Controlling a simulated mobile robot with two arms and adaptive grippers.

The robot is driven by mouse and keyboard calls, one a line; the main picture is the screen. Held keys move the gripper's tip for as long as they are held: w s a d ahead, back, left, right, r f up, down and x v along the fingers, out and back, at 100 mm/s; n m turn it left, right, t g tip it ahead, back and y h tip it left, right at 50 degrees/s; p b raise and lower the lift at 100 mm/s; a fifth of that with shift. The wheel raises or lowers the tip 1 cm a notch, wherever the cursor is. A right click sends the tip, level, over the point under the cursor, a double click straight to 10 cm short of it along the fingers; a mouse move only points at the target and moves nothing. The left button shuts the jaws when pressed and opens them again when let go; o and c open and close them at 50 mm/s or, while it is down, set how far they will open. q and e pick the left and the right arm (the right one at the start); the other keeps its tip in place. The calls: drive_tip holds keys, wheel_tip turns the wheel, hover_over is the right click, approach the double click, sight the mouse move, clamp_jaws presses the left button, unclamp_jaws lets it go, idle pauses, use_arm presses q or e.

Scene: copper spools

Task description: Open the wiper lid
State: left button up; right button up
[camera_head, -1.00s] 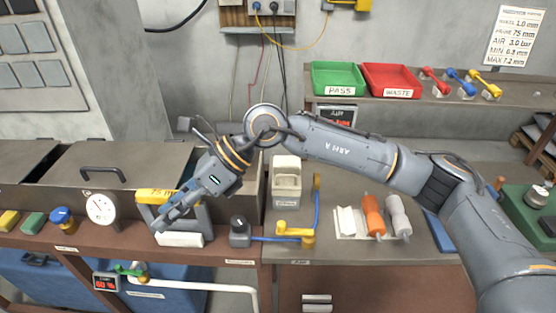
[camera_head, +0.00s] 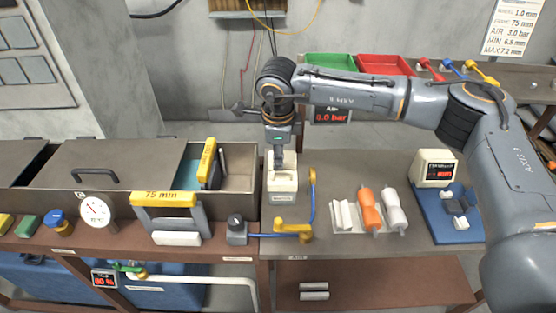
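A cream box-shaped unit (camera_head: 284,187), which looks like the wiper, stands on the bench just right of the long metal tank. The small label on its front is too small to read. My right gripper (camera_head: 279,165) points straight down at the top of this box, at or just above it. The fingers hide part of the top, so I cannot tell whether the lid is open or whether they touch it. The fingers look close together, but their gap is unclear. My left gripper is not in view.
Left of the box is the metal tank (camera_head: 125,205) with a handled cover and a yellow-topped piece. A yellow 75 mm frame (camera_head: 163,199) stands in front.

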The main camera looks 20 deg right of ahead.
drive_tip(key=p, duration=0.1)
hover_over(278, 181)
drive_tip(key=shift+f, duration=2.35)
drive_tip(key=shift+s, duration=0.1)
clamp_jaws()
